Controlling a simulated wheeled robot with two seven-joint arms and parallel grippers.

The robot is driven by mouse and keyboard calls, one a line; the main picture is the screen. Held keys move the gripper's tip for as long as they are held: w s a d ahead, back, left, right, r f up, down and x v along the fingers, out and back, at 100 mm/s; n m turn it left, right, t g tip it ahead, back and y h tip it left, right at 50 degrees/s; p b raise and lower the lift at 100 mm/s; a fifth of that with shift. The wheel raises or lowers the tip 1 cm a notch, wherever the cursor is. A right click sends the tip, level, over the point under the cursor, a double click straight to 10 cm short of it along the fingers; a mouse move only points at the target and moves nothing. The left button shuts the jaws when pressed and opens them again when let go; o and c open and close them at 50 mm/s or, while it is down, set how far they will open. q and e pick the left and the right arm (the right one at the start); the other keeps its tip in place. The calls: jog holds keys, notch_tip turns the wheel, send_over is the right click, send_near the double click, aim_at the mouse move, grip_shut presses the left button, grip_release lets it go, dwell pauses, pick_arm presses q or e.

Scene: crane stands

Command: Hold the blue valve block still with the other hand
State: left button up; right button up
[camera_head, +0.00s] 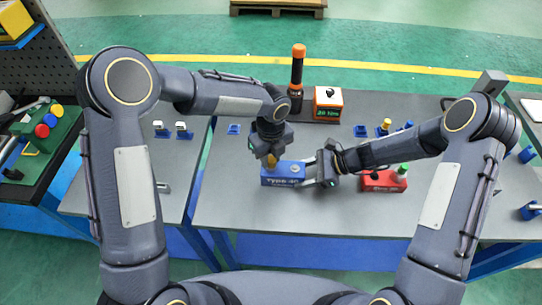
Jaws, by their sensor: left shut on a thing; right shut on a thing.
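The blue valve block (282,181) lies on the grey workbench near its front middle, with lettering on its front face. My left gripper (271,160) comes down from above and is shut on a small yellow-orange piece (272,163) at the block's top left; the gripper partly hides it. My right gripper (309,173) reaches in from the right and is shut on the right end of the blue valve block. Its fingers hide part of that end.
A red block (383,181) with a green knob stands to the right. An orange-topped black tool (297,75) and an orange-and-white box (328,103) stand behind. Small blue holders (234,129) sit along the back. Bare bench (300,215) lies in front.

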pick_arm(q)
jog(key=m, duration=0.2)
jog(key=shift+m, duration=0.4)
jog(key=shift+m, duration=0.7)
jog(key=m, duration=0.3)
jog(key=shift+m, duration=0.4)
jog(key=o, duration=1.1)
jog(key=shift+c, duration=0.6)
